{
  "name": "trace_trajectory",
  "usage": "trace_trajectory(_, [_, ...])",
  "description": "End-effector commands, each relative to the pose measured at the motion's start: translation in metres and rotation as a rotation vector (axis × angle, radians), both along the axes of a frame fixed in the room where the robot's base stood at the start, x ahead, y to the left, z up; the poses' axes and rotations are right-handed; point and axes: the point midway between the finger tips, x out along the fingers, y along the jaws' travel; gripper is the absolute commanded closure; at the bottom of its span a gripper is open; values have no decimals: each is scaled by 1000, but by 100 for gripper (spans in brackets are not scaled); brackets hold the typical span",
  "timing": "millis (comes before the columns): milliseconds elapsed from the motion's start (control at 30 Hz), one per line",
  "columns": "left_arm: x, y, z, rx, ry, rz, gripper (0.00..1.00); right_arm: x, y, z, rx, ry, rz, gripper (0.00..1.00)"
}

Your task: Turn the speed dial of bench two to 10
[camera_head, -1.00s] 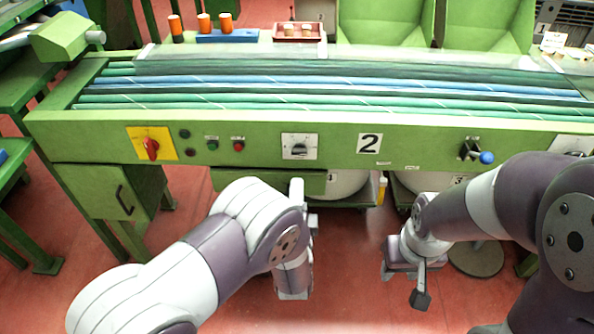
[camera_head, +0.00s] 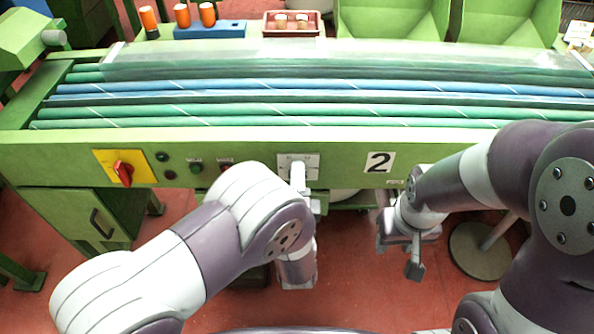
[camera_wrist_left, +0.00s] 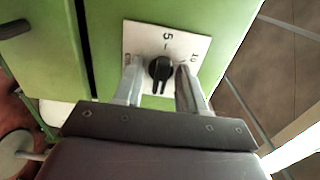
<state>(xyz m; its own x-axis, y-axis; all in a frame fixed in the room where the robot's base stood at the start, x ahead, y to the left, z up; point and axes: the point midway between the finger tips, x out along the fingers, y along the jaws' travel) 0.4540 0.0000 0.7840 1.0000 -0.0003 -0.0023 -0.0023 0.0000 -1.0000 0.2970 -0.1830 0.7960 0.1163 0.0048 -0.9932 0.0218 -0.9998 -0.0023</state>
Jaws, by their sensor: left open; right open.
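The speed dial is a black knob (camera_wrist_left: 160,70) on a white plate (camera_wrist_left: 195,46) marked 5 and 10, on the front of the green bench. In the left wrist view the knob sits between the two fingers of my left gripper (camera_wrist_left: 158,84), which is open with a gap on each side of the knob. In the head view my left gripper (camera_head: 300,180) is in front of the plate (camera_head: 311,165) and hides the knob. The number 2 sign (camera_head: 379,162) is right of the plate. My right gripper (camera_head: 410,250) is open and empty, below the bench front.
A red switch on a yellow plate (camera_head: 108,155) and several small buttons are left of the dial. Green and blue rollers (camera_head: 300,95) run along the bench top. A blue tray (camera_head: 210,30) and a red tray (camera_head: 268,29) stand behind.

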Motion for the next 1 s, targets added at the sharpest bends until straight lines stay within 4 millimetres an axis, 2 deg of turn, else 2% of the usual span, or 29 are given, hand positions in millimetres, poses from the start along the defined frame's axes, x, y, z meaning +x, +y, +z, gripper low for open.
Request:
trace_trajectory(167, [0, 0, 0, 0, 0, 0, 60, 0, 0, 0, 0, 0, 0, 57])
trace_trajectory(300, [0, 0, 0, 0, 0, 0, 99, 0, 0, 0, 0, 0, 0, 57])
trace_trajectory(667, [0, 0, 0, -46, 0, 1, 99, 0, 0, 1, 0, 0, 0, 57])
trace_trajectory(1000, [0, 0, 1, -289, -1, 2, 99, 0, 0, 5, 0, 0, 0, 57])
